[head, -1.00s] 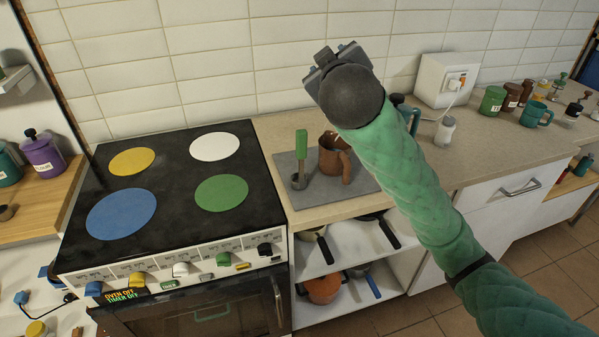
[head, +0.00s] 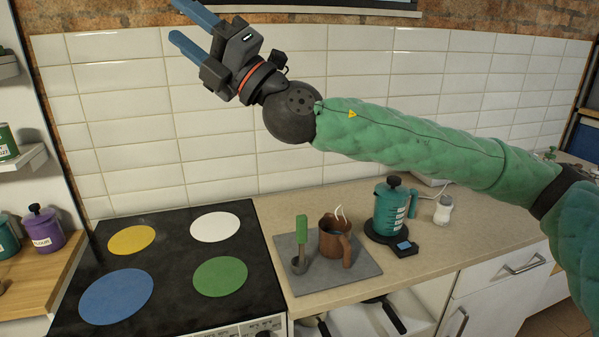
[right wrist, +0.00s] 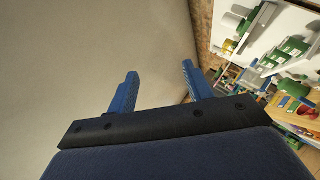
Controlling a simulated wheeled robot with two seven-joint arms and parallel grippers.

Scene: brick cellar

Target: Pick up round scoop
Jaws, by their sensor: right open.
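The round scoop (head: 301,243), with a green handle and a dark round end, stands upright on a grey mat (head: 362,270) on the counter, right of the stove. My right gripper (head: 180,20) is raised high at the upper left of the head view, well above the scoop, its blue fingers pointing up and left. It is open and empty. In the right wrist view its two blue fingers (right wrist: 160,78) stand apart with nothing between them; the scoop does not show there. My left gripper is not in view.
A brown mug (head: 335,240) stands close to the right of the scoop on the mat. Farther right are a teal lidded pot (head: 391,208) on a dark base and a white shaker (head: 443,210). The stove (head: 172,262) with coloured discs lies to the left.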

